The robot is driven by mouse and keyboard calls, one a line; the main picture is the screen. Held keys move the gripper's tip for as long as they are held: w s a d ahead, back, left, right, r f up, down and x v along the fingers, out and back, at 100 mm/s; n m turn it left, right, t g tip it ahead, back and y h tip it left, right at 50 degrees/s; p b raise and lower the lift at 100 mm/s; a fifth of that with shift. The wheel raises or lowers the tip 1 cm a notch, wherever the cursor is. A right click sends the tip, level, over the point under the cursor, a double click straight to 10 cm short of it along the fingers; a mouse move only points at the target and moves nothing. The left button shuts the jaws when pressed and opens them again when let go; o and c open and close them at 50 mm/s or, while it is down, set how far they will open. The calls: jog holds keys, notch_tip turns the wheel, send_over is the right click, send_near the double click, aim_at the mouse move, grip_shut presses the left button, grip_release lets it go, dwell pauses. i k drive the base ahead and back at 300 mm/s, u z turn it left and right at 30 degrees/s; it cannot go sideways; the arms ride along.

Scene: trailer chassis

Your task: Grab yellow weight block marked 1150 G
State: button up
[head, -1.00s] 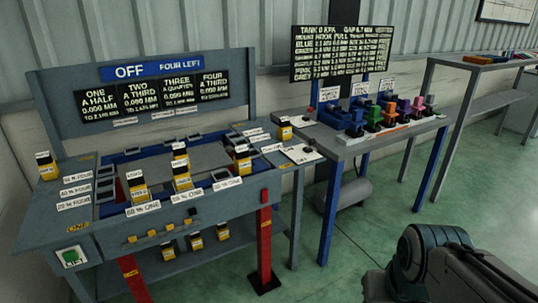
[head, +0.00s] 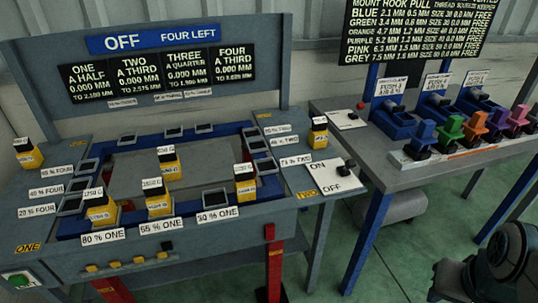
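Several yellow weight blocks with black tops and small white labels are on the grey and blue bench. One yellow block (head: 101,215) is at the front left of the frame, one (head: 158,206) at front middle, one (head: 245,188) at right and one (head: 169,166) on the central plate. Another yellow block (head: 30,158) stands at the left rear corner, and one (head: 319,139) at the right side. The labels are too small to tell surely which block is marked 1150 G. My gripper is not in view; only part of my arm shows at lower right.
A sign (head: 160,40) reading OFF, FOUR LEFT stands behind the bench (head: 60,240). An ON/OFF switch panel (head: 330,178) is at its right side. A second table (head: 400,178) with coloured clamps stands to the right. Green floor (head: 410,255) is open in front of it.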

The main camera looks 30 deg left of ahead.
aim_at(244, 183)
jog(key=u, duration=0.6)
jog(key=i, duration=0.85)
jog(key=u, duration=1.25)
jog(key=i, duration=0.3)
jog(key=u, duration=0.2)
